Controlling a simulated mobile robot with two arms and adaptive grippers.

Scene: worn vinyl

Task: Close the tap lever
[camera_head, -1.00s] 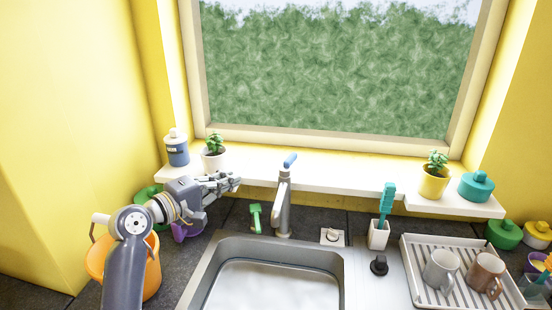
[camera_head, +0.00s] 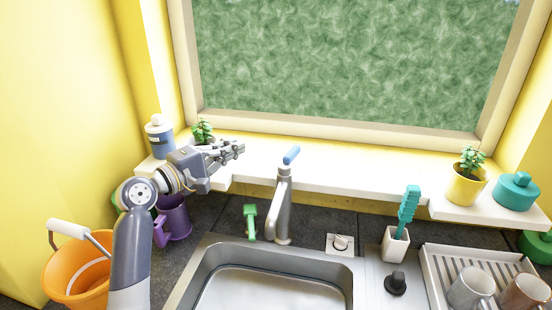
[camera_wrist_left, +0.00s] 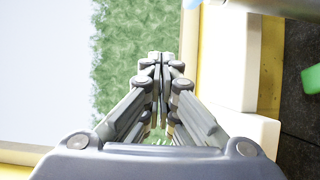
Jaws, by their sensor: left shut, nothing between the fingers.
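The tap (camera_head: 283,208) stands upright behind the sink, with a blue-tipped lever (camera_head: 291,155) on top that tilts up to the right. My left gripper (camera_head: 239,150) is shut and empty. It is left of the lever, at about the same height in the picture, in front of the window sill and apart from the tap. My right gripper is not in view.
The sink (camera_head: 270,288) lies in front of the tap. A green brush (camera_head: 250,222) stands left of the tap. A white holder (camera_head: 395,244) with a teal brush and a dish rack (camera_head: 440,275) are on the right. Plants stand on the sill (camera_head: 330,173). An orange bucket (camera_head: 75,275) is at left.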

